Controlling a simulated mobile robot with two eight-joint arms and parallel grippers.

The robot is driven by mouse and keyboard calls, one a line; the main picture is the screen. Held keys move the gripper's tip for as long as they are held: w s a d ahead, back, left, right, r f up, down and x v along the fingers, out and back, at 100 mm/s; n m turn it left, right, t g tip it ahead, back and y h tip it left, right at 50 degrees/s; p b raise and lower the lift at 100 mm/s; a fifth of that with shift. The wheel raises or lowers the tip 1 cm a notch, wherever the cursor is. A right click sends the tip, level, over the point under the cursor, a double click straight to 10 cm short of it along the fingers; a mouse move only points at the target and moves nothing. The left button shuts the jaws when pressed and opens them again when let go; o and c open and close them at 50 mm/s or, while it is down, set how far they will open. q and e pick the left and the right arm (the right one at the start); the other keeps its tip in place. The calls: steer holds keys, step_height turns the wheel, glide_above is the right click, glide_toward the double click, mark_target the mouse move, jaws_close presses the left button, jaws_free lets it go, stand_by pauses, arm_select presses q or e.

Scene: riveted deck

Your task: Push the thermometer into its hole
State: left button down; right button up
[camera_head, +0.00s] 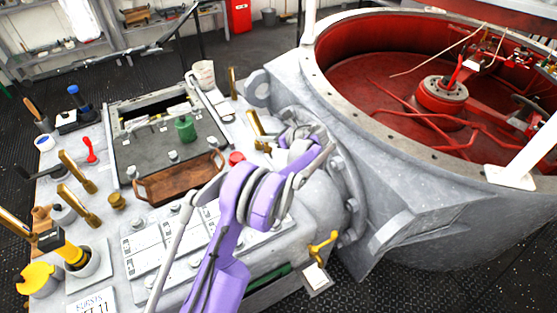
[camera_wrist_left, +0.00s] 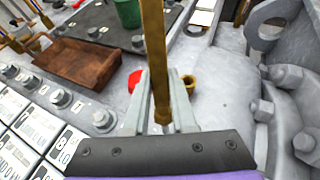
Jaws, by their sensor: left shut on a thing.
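My left gripper (camera_wrist_left: 161,95) is shut on a brass thermometer (camera_wrist_left: 153,45), a slim rod that stands nearly upright between the fingers in the left wrist view. In the head view the gripper (camera_head: 270,143) is beyond my purple arm, and the brass thermometer (camera_head: 254,124) rises beside it, leaning a little. A short brass socket (camera_wrist_left: 189,80) shows just right of the fingers and beyond them in the wrist view. The thermometer's lower end appears beside the socket, apart from it; the exact gap is hard to judge. My right gripper is not in view.
A red cap (camera_head: 236,158) and a brown wooden tray (camera_head: 180,178) are left of the gripper. A green cup (camera_head: 185,128) stands on a dark plate. Another brass rod (camera_head: 232,82) stands farther back. A grey flanged casting (camera_head: 345,190) is close on the right.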

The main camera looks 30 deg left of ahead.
arm_select(q)
steer(key=w+a+r+m+t+y, duration=0.3)
steer(key=w+a+r+m+t, duration=0.25)
steer(key=t, duration=0.25)
steer(key=shift+n, duration=0.25)
steer(key=shift+s+a+f+b, duration=0.1)
steer(key=shift+f+b, duration=0.4)
steer(key=shift+f, duration=0.3)
steer(key=shift+s+a+f+b, duration=0.15)
steer(key=shift+f+b, duration=0.4)
steer(key=shift+f, duration=0.3)
steer(key=shift+s+a+f+b, duration=0.1)
steer(key=shift+f+b, duration=0.4)
steer(key=shift+f, duration=0.3)
steer(key=shift+f+b, duration=1.9)
steer(key=shift+f, duration=0.2)
steer(key=c, duration=0.7)
jaws_free()
steer(key=shift+d, duration=0.1)
steer(key=shift+o, duration=0.2)
steer(key=shift+s, duration=0.1)
steer(key=v, duration=1)
steer(key=shift+d, duration=0.35)
